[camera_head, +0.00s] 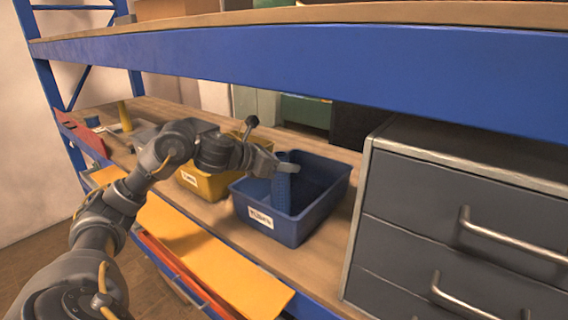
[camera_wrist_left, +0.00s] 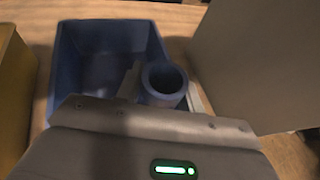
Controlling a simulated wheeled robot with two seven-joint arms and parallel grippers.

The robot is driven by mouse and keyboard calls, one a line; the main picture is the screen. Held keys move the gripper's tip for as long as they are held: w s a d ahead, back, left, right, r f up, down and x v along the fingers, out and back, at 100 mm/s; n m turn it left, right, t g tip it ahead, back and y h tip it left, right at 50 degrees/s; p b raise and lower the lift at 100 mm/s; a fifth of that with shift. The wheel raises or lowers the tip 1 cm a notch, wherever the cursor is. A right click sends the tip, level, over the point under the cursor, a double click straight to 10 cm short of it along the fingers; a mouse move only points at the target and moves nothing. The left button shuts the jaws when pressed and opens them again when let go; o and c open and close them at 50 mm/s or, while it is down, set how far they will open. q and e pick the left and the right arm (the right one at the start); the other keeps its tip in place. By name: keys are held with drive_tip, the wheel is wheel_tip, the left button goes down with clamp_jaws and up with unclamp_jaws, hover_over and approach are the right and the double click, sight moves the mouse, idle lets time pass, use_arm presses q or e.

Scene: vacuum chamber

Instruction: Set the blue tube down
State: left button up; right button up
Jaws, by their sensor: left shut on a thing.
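The blue tube (camera_head: 281,190) is upright at the blue bin (camera_head: 268,231) in the head view, its lower part showing against the bin's inside. My left gripper (camera_head: 287,167) is shut on the tube near its top. In the left wrist view the tube's open round top (camera_wrist_left: 164,82) shows between the pale fingers, over the near right part of the bin (camera_wrist_left: 108,28). I cannot tell whether the tube's bottom touches the bin floor. My right gripper is not in view.
A yellow bin (camera_head: 205,184) stands left of the blue bin. A grey drawer cabinet (camera_head: 430,200) with bar handles stands to the right. A blue shelf beam (camera_head: 320,62) runs above. Wooden shelf surface (camera_head: 325,262) shows between the blue bin and the cabinet.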

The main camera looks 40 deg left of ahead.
use_arm(q)
drive_tip(key=shift+f+b, duration=0.45)
drive_tip(key=shift+f, duration=0.05)
drive_tip(key=o, duration=1.2)
wheel_tip(320, 180, up, 2)
drive_tip(key=shift+r+p, duration=0.1)
drive_tip(key=shift+p, duration=1.05)
drive_tip(key=b+v, duration=0.3)
drive_tip(key=v, duration=0.1)
drive_tip(key=b+v, duration=0.3)
drive_tip(key=v, duration=0.1)
drive_tip(key=b+v, duration=0.3)
drive_tip(key=shift+s+a+f, duration=0.2)
drive_tip(key=shift+s+a, duration=0.05)
drive_tip(key=shift+s, duration=0.2)
